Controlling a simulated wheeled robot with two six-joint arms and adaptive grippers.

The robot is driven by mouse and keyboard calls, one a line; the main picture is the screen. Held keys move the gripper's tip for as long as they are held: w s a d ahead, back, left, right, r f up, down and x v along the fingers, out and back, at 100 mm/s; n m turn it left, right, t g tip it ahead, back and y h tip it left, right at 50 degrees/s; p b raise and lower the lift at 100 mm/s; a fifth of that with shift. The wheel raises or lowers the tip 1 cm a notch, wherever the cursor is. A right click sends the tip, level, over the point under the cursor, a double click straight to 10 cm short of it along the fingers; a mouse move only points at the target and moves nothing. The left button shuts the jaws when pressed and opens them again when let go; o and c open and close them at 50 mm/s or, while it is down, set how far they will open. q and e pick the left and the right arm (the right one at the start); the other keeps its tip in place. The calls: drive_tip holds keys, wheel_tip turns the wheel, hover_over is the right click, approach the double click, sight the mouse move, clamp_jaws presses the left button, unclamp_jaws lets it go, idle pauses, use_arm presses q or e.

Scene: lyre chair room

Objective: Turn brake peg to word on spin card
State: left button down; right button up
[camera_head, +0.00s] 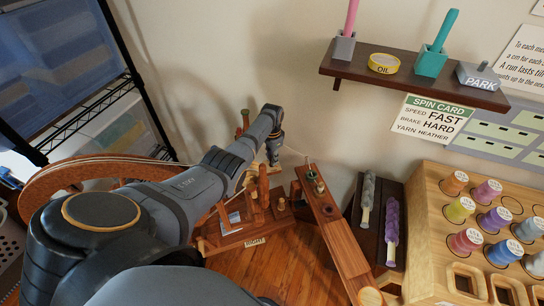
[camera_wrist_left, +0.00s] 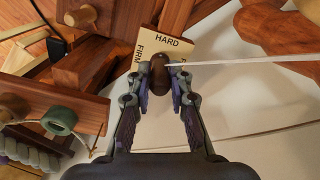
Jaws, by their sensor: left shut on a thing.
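The spin card (camera_head: 433,119) is on the wall under the shelf and reads SPEED FAST, BRAKE HARD, YARN HEATHER. In the left wrist view, the dark brown brake peg (camera_wrist_left: 159,75) stands in front of a pale word plate (camera_wrist_left: 172,45). HARD shows at the plate's top and FIRM on its left; a third word on the right is mostly hidden. My left gripper (camera_wrist_left: 160,84) is shut on the peg. In the head view my left arm reaches over the wooden spinning wheel (camera_head: 62,180), and its gripper (camera_head: 273,158) is small and partly hidden. My right gripper is out of view.
A wooden rail (camera_head: 335,235) runs right of the wheel's base. Purple and grey rolls lie on a dark board (camera_head: 372,240), beside a thread rack (camera_head: 425,205). A shelf (camera_head: 405,78) holds an OIL tin (camera_head: 384,63). A pale strand (camera_wrist_left: 250,62) crosses beside the peg.

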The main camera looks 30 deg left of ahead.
use_arm(q)
drive_tip(key=shift+m, duration=2.2)
drive_tip(key=c, duration=1.2)
unclamp_jaws()
wheel_tip(320, 180, up, 12)
